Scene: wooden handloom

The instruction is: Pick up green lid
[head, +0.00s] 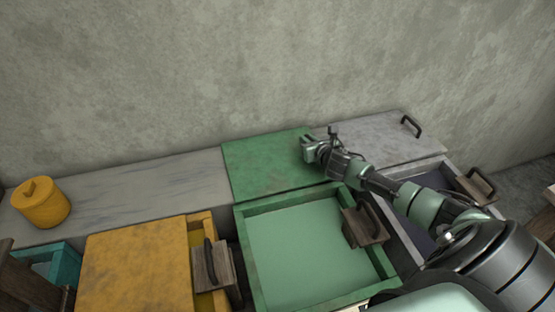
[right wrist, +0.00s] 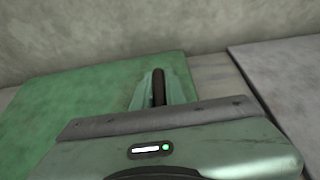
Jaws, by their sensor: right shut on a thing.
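The green lid (head: 262,166) is a flat, worn green panel behind the open green box, on the grey ledge by the wall. It also shows in the right wrist view (right wrist: 65,115), filling the left side. My right gripper (head: 309,148) is over the lid's right part. In the right wrist view my right gripper (right wrist: 157,88) is shut on a dark handle (right wrist: 158,86) of the lid, which shows between the fingers. The lid looks flat; I cannot tell if it is clear of the ledge. My left gripper is not in view.
The open green box (head: 310,250) stands in front of the lid. A yellow lidded box (head: 135,265) is to its left, and a round yellow pot (head: 42,207) stands on the ledge (head: 150,190). A grey lid (head: 385,140) lies to the right. The wall (head: 250,70) is close behind.

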